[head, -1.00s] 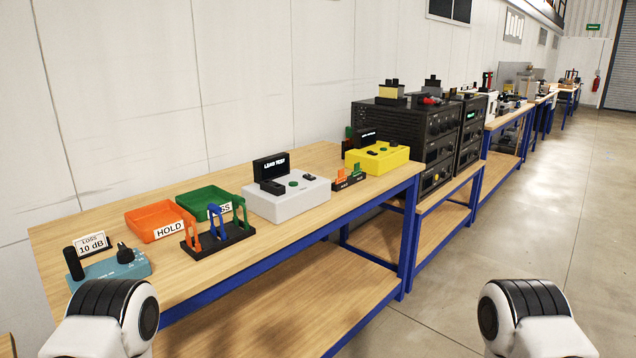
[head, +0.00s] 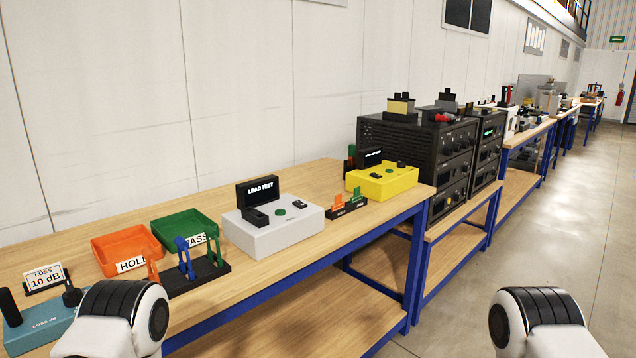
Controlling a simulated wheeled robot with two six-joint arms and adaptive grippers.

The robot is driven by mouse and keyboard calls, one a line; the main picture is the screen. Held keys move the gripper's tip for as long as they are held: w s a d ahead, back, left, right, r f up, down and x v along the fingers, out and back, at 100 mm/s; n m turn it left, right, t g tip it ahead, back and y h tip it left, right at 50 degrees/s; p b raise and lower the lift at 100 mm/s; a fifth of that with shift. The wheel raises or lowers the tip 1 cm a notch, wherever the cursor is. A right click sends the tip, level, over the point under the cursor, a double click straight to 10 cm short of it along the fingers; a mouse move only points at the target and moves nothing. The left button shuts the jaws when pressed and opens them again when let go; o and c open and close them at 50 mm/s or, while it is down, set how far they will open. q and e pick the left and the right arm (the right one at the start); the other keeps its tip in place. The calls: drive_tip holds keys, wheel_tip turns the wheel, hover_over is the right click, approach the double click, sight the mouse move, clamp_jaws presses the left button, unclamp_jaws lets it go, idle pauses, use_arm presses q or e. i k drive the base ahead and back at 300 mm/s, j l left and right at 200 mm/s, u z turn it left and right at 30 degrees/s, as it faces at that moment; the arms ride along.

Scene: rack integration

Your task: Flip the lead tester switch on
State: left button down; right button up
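The lead tester (head: 272,233) is a light grey box on the wooden bench, left of the picture's middle. A black upright sign reading LEAD TEST (head: 258,192) stands at its back. On its top are a black block (head: 255,217), a green round button (head: 281,212) and a small dark switch-like part (head: 300,204); its position is too small to tell. My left arm shows at the lower left and my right arm at the lower right, both as white and black links only. Neither gripper's fingers are in view. Nothing of mine touches the tester.
An orange HOLD tray (head: 124,252), a green PASS tray (head: 186,231), a black rack with coloured leads (head: 196,275) and a blue LOSS box (head: 40,326) lie left. A yellow box (head: 382,181) and black equipment racks (head: 418,150) stand right. The floor at right is clear.

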sight(298, 203)
drive_tip(key=i+l, duration=0.3)
drive_tip(key=i, duration=0.15)
drive_tip(key=i+l, duration=0.25)
drive_tip(key=i, duration=0.15)
drive_tip(key=i+l+z, duration=0.1)
drive_tip(key=i+l, duration=0.2)
drive_tip(key=i, duration=0.15)
drive_tip(key=i+l, duration=0.25)
drive_tip(key=i, duration=0.2)
